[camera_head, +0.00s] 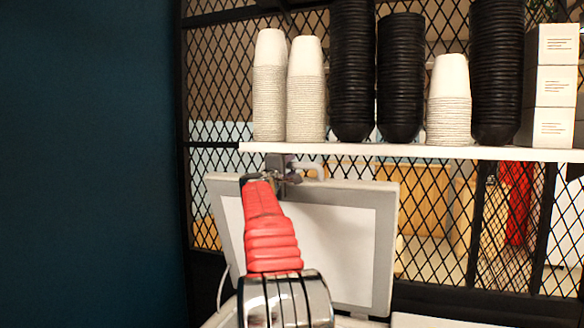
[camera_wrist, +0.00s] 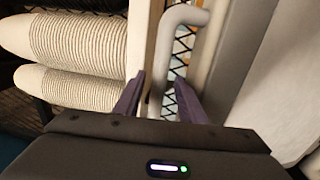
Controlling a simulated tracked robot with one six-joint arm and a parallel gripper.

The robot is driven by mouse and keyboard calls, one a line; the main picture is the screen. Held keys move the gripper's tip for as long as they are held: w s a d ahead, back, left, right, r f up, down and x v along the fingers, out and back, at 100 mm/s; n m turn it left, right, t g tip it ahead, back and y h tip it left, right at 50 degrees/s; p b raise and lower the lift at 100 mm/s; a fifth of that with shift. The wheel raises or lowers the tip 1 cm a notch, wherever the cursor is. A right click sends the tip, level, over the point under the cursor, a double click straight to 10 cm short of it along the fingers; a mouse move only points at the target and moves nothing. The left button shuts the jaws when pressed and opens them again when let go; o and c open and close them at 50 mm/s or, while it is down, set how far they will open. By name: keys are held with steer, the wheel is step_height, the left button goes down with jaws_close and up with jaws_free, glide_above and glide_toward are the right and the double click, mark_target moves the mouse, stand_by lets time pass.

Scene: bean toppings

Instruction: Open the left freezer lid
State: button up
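The left freezer lid (camera_head: 388,245) stands raised, nearly upright, its pale inner panel facing the head camera. Its light grey handle (camera_head: 312,168) is at the top edge, just below the shelf. My gripper (camera_head: 284,172) is at that top edge beside the handle, at the end of my red arm. In the wrist view, the purple fingers of my gripper (camera_wrist: 158,98) are apart. The bent handle (camera_wrist: 180,16) runs down between them, with visible gaps to the fingers.
A white shelf (camera_head: 420,152) runs just above the lid and gripper. It holds stacks of white cups (camera_head: 269,90), black cups (camera_head: 400,80) and white boxes (camera_head: 555,85). A black mesh partition (camera_head: 430,220) stands behind. A dark blue wall (camera_head: 90,160) fills the left.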

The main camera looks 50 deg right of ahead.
steer(key=shift+x, duration=0.95)
steer(key=shift+c, duration=0.2)
steer(key=shift+f, duration=0.1)
jaws_close()
